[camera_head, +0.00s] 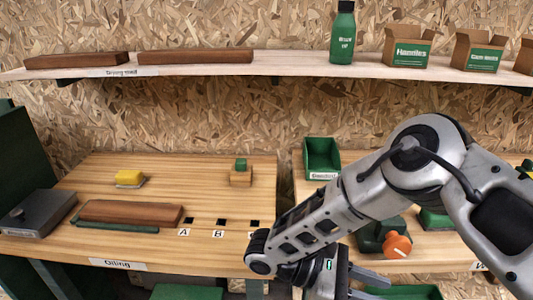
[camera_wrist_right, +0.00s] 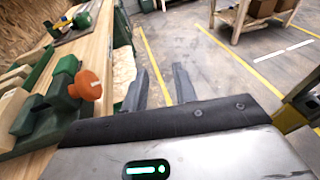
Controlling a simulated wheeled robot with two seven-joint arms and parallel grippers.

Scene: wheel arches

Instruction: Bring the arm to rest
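My right arm (camera_head: 345,205) comes in from the right in the head view and reaches across the front of the right bench. My right gripper (camera_head: 382,287) is at the bottom of that view, low by the bench front. In the right wrist view, my right gripper (camera_wrist_right: 160,80) has its two fingers apart with nothing between them. Beyond them is bare floor (camera_wrist_right: 210,75). The bench (camera_wrist_right: 112,40) lies to the left of the fingers. My left arm and gripper are not in view.
A green clamp-like fixture with an orange knob (camera_head: 397,245) stands on the right bench, close to my arm. The left bench (camera_head: 80,245) holds a brown wood piece (camera_head: 130,212) and a yellow sponge-like block (camera_head: 129,177). A shelf (camera_head: 285,65) runs above. A wooden table (camera_wrist_right: 240,20) stands farther off.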

